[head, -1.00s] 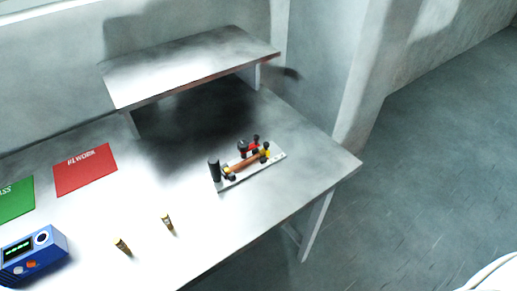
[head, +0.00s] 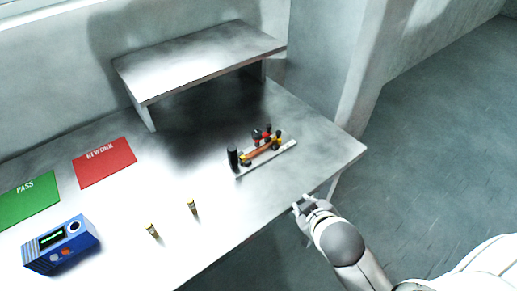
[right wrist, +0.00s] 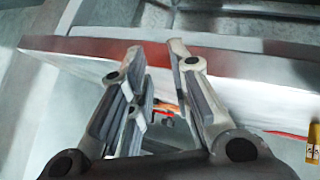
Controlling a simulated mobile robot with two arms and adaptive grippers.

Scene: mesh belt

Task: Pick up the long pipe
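The long pipe (head: 261,150) looks copper-orange and lies along a pale fixture bar (head: 284,154) on the table, with black and yellow parts around it. In the right wrist view, a small orange piece (right wrist: 164,106) shows between my fingers; I cannot tell for sure that it is the pipe. My right gripper (head: 308,203) is at the table's front right edge, apart from the pipe and to its lower right. In the right wrist view the gripper (right wrist: 160,75) is open and nothing is held between its fingers. My left gripper is not in view.
A raised metal shelf (head: 200,62) stands behind the fixture. A black cylinder (head: 233,158) is at its left end. Two small yellow-brown cylinders (head: 153,231) (head: 193,207) stand at the front. A blue meter (head: 60,245), green PASS mat (head: 27,200) and red REWORK mat (head: 104,163) are left.

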